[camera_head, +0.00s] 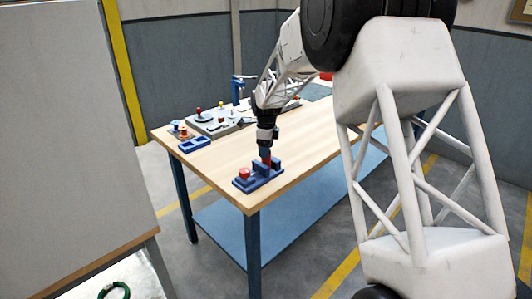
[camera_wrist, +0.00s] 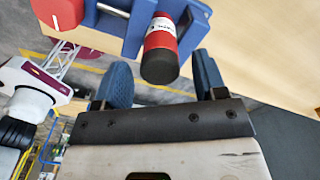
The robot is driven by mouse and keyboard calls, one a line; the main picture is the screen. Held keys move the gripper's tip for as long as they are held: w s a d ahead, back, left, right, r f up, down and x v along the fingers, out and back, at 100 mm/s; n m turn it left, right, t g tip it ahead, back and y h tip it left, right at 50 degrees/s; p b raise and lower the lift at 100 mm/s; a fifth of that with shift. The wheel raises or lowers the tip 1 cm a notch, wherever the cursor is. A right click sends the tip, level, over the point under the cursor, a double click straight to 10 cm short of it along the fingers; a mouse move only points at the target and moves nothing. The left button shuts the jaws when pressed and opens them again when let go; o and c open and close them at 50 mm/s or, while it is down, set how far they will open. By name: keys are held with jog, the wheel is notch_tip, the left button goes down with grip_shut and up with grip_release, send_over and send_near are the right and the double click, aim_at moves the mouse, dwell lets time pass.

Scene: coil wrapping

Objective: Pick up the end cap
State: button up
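A blue fixture (camera_head: 262,178) sits near the front corner of the wooden table; its blue blocks also show at the top of the wrist view (camera_wrist: 118,22). A red cylinder with a dark end and a white label (camera_wrist: 161,42) stands in the fixture's slot. A second red piece, a round knob with a white mark (camera_wrist: 58,12), sits at the fixture's left side and shows in the head view (camera_head: 244,174). I cannot tell which is the end cap. My gripper (camera_wrist: 161,65) is open, its blue fingertips apart on either side of the labelled cylinder, with gaps visible.
A blue two-pocket tray (camera_head: 194,145) lies at the table's left edge. A grey board (camera_head: 215,124) with several small parts lies behind it. The table's middle (camera_head: 225,155) is clear. A large grey panel (camera_head: 65,130) stands at the left.

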jog(key=c, duration=0.9)
jog(key=shift+o, duration=0.2)
jog(key=shift+r, duration=0.15)
jog(key=shift+r, duration=1.35)
jog(key=shift+s+r, duration=0.2)
jog(key=shift+r, duration=0.15)
jog(key=s+d, duration=0.1)
jog(key=s, duration=0.6)
jog(key=s+d+r, duration=0.1)
jog(key=s+d, duration=0.1)
jog(key=s, duration=0.6)
jog(key=shift+s+d+r, duration=0.15)
jog(key=shift+d, duration=0.1)
